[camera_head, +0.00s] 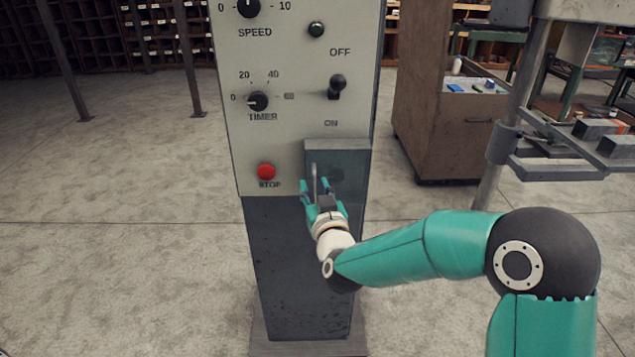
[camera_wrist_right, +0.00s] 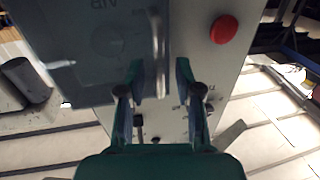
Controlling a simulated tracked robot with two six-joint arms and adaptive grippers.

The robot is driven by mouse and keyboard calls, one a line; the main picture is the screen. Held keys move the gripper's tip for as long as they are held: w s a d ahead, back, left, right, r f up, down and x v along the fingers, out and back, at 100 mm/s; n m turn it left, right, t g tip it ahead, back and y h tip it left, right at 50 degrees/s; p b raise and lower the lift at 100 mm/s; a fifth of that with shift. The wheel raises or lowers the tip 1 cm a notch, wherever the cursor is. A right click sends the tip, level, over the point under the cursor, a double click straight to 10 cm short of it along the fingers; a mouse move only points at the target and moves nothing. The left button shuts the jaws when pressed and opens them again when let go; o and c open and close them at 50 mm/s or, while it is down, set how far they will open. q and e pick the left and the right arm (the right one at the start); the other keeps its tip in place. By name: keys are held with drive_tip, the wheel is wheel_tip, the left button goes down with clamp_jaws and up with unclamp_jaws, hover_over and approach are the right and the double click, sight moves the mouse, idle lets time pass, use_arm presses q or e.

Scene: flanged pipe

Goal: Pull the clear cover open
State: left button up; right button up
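The clear cover (camera_head: 345,172) sits over the lower right of the control panel and looks shut flat against it. It fills the upper left of the wrist view (camera_wrist_right: 95,45), where a faint round part and lettering show through it. Its upright handle (camera_head: 314,178) is on the cover's left side; it also shows in the wrist view (camera_wrist_right: 159,55). My right gripper (camera_head: 316,190) is at the handle, with its fingers apart. In the wrist view the gripper (camera_wrist_right: 159,70) has one finger on each side of the handle, with gaps showing. My left gripper is out of view.
The red stop button (camera_head: 266,171) is just left of the cover. A toggle switch (camera_head: 337,87) and the timer knob (camera_head: 258,101) are above. A brown cabinet (camera_head: 445,110) stands behind right, with a metal rack (camera_head: 560,160) nearer. The floor left of the panel is clear.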

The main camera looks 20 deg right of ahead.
drive_tip(key=shift+w, duration=0.6)
clamp_jaws()
